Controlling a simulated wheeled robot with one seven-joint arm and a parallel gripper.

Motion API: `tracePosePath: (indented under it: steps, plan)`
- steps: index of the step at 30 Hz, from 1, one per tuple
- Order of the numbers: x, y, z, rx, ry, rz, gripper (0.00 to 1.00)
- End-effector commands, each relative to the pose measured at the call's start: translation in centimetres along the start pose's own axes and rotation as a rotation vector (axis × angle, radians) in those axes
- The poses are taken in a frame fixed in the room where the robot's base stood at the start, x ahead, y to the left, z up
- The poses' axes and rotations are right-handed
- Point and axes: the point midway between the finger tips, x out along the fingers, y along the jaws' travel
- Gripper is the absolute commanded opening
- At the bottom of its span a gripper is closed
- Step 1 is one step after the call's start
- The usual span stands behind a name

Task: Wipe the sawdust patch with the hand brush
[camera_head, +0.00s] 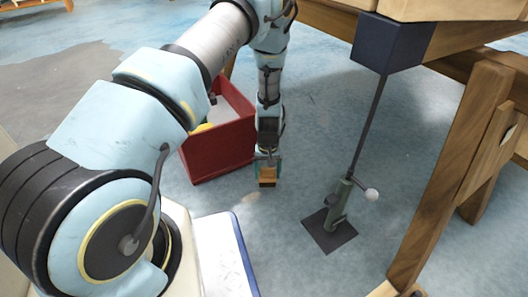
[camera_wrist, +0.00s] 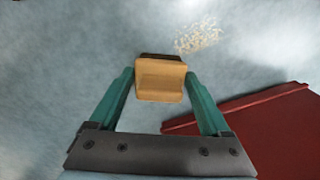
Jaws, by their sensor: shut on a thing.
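My gripper (camera_head: 267,162) hangs pointing down in front of the red bin in the head view. It is shut on the hand brush (camera_head: 267,182), whose wooden block shows below the fingers. In the wrist view the green fingers of my gripper (camera_wrist: 160,76) flank the tan block of the brush (camera_wrist: 160,92), with a dark strip along its far edge. The sawdust patch (camera_wrist: 198,38) is a pale speckled area on the floor, beyond and right of the brush. It shows faintly in the head view (camera_head: 250,197). Whether the brush touches the floor cannot be told.
The red bin (camera_head: 217,150) stands close behind and left of my gripper; its edge fills the lower right of the wrist view (camera_wrist: 275,125). A metal stand with a dark square base (camera_head: 329,232) and a wooden frame (camera_head: 440,180) are to the right. Blue floor between is clear.

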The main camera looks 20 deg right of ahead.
Motion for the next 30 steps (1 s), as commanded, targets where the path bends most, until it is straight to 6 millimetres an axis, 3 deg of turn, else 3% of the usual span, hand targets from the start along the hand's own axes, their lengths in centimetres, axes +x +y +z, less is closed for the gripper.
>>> tracePosePath:
  steps: [1,13,27,30]
  plan:
    - [-1.0,-0.1,-0.1,-0.001,0.001,0.001,0.21]
    - [-4.5,-0.5,-0.7,0.000,0.002,0.001,0.21]
    - [-5.0,-0.7,-0.8,-0.001,0.002,0.001,0.21]
    - [-5.9,-1.5,-1.2,-0.010,0.003,0.002,0.21]
